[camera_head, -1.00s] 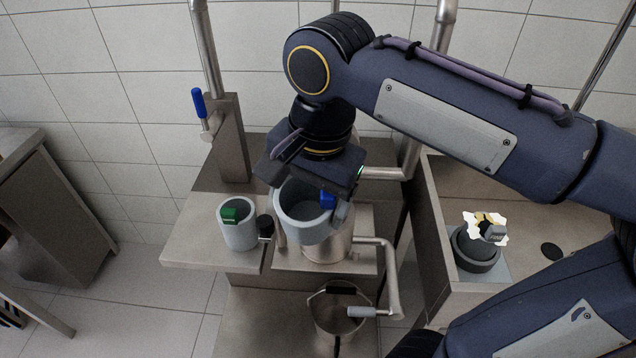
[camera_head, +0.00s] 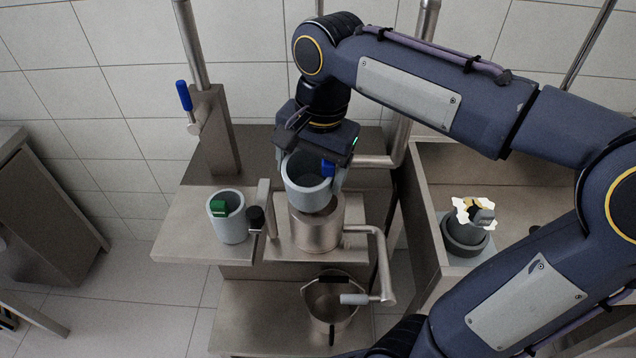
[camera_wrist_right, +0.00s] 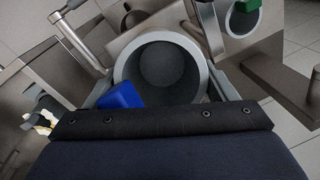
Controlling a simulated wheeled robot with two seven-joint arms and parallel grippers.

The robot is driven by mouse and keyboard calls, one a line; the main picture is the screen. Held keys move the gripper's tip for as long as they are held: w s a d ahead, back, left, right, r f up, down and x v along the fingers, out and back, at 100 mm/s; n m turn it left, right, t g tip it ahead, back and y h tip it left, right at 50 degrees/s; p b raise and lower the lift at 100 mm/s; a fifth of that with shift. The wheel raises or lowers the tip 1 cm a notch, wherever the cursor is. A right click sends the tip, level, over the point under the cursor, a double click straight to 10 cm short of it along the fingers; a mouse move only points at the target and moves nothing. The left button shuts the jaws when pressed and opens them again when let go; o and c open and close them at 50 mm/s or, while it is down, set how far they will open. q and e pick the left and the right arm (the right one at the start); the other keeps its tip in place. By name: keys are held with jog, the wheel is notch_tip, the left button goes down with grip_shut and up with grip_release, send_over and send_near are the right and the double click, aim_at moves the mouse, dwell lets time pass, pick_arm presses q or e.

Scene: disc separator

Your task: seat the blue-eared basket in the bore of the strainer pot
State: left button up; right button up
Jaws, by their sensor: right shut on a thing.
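The blue-eared basket (camera_head: 304,190) is a grey, hollow cup with a blue ear (camera_head: 328,168) at its right rim. My right gripper (camera_head: 314,174) points down and is shut on the basket; one finger shows at its right side. In the right wrist view the basket (camera_wrist_right: 126,62) sits upright between the two fingers. The strainer pot (camera_head: 318,232) is a steel cylinder below it. The basket's lower end overlaps the pot's back rim in the picture and hides part of the bore. I cannot tell whether they touch. My left gripper is out of view.
A grey basket (camera_head: 232,226) with a green ear stands on the steel shelf (camera_head: 182,236) to the left. A crank-like pipe (camera_head: 384,262) is right of the pot, with a pail (camera_head: 326,308) below. A blue-handled lever (camera_head: 184,96) stands back left. A dark grey ringed part (camera_head: 464,240) sits right.

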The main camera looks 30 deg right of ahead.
aim_at(318, 170)
jog(key=w+d+f, duration=0.2)
jog(key=f, duration=0.1)
jog(key=w+d+f, duration=0.1)
jog(key=f, duration=0.1)
jog(key=shift+w+d+f, duration=0.1)
jog(key=shift+w+f, duration=0.05)
jog(key=shift+f, duration=0.05)
jog(key=f, duration=0.3)
jog(key=shift+w+d, duration=0.25)
jog(key=shift+s+f, duration=0.1)
jog(key=shift+f, duration=0.15)
jog(key=shift+c, duration=0.6)
jog(key=o, duration=1.3)
jog(key=shift+a, duration=0.1)
jog(key=shift+f+b, duration=0.1)
jog(key=shift+b, duration=0.2)
